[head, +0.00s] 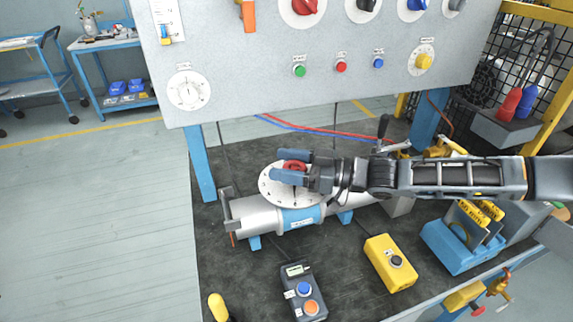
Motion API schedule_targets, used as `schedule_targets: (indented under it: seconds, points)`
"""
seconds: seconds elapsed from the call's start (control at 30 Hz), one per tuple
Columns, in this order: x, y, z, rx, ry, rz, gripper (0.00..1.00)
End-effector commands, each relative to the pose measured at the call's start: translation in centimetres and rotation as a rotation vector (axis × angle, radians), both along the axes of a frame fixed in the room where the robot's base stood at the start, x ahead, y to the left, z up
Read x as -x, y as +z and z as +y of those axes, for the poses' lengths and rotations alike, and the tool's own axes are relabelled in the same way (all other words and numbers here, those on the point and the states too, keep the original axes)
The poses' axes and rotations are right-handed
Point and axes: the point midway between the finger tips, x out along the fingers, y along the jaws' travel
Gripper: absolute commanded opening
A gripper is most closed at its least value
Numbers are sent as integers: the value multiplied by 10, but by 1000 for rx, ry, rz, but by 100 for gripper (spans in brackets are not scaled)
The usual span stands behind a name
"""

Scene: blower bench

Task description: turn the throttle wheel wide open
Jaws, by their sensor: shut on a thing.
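The throttle wheel (294,166) is a red wheel on a round white dial (270,187) with dark marks. The dial sits on top of a grey cylindrical blower pipe (258,217) with a blue band. My gripper (291,166) reaches in from the right, and its blue-grey fingers are shut on the red wheel. The fingers hide much of the wheel and part of the dial, so I cannot read where the wheel points.
A grey panel (240,85) with knobs, buttons and a gauge stands behind. A handheld box with buttons (303,290), a yellow button box (391,262) and a blue holder (460,249) with yellow tags lie on the dark bench mat (345,290).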

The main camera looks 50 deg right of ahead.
Motion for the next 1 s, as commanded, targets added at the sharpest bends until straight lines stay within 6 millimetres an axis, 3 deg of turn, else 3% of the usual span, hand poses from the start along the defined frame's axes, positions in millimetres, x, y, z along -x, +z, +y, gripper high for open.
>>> schedule_targets:
  seconds: [0.17, 0.2, 0.4, 0.73, 1.0]
  points:
    - [1, -3, -1, 2, -2, 5, 33]
    - [1, -3, -1, 2, -2, 5, 66]
    - [0, -2, 0, 1, -2, 3, 84]
    - [7, -2, -4, 1, -3, 3, 84]
    - [45, -3, -22, 3, -4, 3, 84]
